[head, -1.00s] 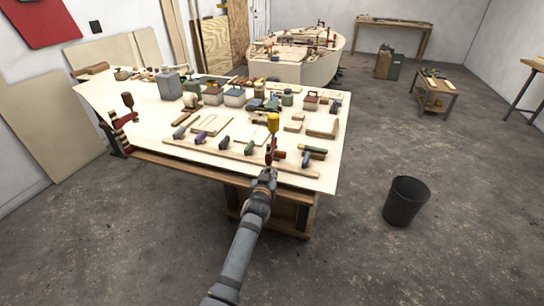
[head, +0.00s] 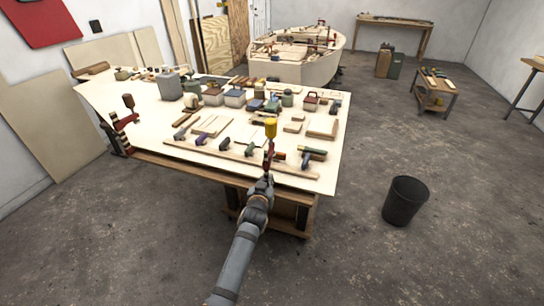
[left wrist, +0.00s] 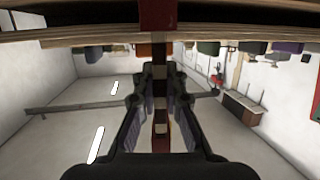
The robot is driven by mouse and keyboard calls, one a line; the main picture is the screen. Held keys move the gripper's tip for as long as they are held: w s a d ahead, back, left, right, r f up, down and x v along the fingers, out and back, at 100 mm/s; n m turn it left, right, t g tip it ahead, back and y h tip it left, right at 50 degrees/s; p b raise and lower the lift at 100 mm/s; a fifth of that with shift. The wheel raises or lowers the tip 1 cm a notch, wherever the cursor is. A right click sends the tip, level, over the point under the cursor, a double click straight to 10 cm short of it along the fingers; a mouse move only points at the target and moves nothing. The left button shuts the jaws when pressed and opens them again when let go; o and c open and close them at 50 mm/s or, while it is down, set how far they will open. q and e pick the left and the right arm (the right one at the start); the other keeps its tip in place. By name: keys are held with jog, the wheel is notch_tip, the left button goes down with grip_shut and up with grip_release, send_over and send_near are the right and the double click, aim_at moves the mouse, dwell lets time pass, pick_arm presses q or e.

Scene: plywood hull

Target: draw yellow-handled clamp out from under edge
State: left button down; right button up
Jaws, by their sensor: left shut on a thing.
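The yellow-handled clamp (head: 271,128) stands upright at the front edge of the plywood-topped table, its yellow handle up and its red body below. My left gripper (head: 265,180) is at the table's front edge, shut on the clamp's lower part. Whether the clamp still touches the table edge I cannot tell. My right gripper is not in view.
The table (head: 318,181) carries a wooden strip, several coloured hand tools, boxes and boards behind the clamp. Another clamp with a brown handle (head: 128,102) is at the table's left edge. A black bin (head: 404,203) stands on the floor to the right. The floor before the table looks clear.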

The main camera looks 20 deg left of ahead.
pick_arm(q)
jog(key=shift+f+p+v, duration=0.2)
jog(key=shift+p+v, duration=0.4)
jog(key=shift+v, duration=0.65)
jog(key=shift+a, duration=0.25)
jog(key=shift+s, duration=0.1)
jog(key=s+p, duration=0.2)
jog(key=s, duration=0.3)
jog(key=shift+a+r, duration=0.1)
jog(key=shift+r, duration=0.05)
jog(key=shift+w, duration=0.1)
